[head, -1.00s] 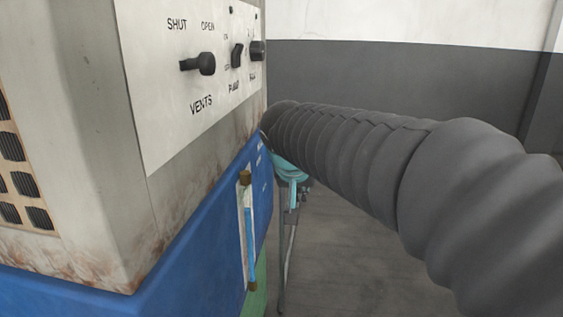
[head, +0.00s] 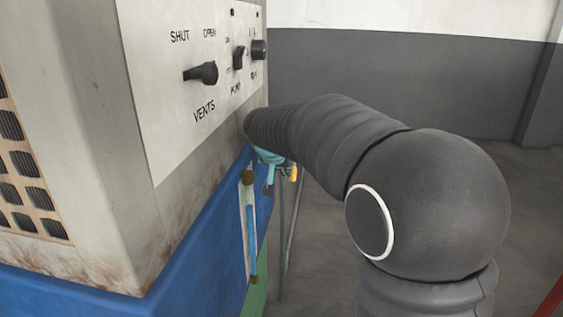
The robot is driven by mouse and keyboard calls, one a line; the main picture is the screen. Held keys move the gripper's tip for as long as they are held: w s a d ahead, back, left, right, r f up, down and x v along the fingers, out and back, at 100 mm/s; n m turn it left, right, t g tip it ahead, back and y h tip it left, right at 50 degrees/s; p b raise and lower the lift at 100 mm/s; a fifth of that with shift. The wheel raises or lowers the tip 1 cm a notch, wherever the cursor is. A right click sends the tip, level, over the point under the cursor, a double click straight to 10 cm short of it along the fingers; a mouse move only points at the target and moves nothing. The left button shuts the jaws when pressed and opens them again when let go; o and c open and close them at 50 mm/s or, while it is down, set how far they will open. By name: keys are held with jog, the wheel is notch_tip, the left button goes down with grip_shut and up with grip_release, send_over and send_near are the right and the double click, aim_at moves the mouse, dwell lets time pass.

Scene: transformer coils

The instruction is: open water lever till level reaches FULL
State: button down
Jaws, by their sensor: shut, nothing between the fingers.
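The level gauge (head: 251,228) is an upright tube with brass-coloured ends on the blue side of the machine. Blue fills most of it, with a paler stretch near the top; no FULL mark is readable. A small orange-yellow part (head: 293,173), possibly the water lever, shows at the top of thin upright pipes (head: 283,235). My gripper (head: 268,188) shows as a small teal and dark shape below the far end of my arm, just left of the orange part. It is shut and empty. My arm hides much of it, and whether it touches the orange part cannot be told.
A white panel (head: 150,60) carries the VENTS knob (head: 203,73), its pointer towards the left, a PUMP switch (head: 239,58) and another knob (head: 259,50). The grey cabinet (head: 100,180) stands close on the left. Floor to the right is open; a red edge (head: 552,300) shows lower right.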

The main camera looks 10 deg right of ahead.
aim_at(292, 174)
jog(key=shift+w+d+f+p, duration=0.1)
jog(key=shift+w+d+f, duration=0.3)
jog(key=shift+w, duration=0.2)
jog(key=shift+w+d+f+p, duration=0.15)
jog(key=shift+w+d+f, duration=0.2)
jog(key=shift+w+f, duration=0.2)
jog(key=shift+w+d+f+p, duration=0.1)
jog(key=shift+w+d+f, duration=0.3)
jog(key=shift+w, duration=0.25)
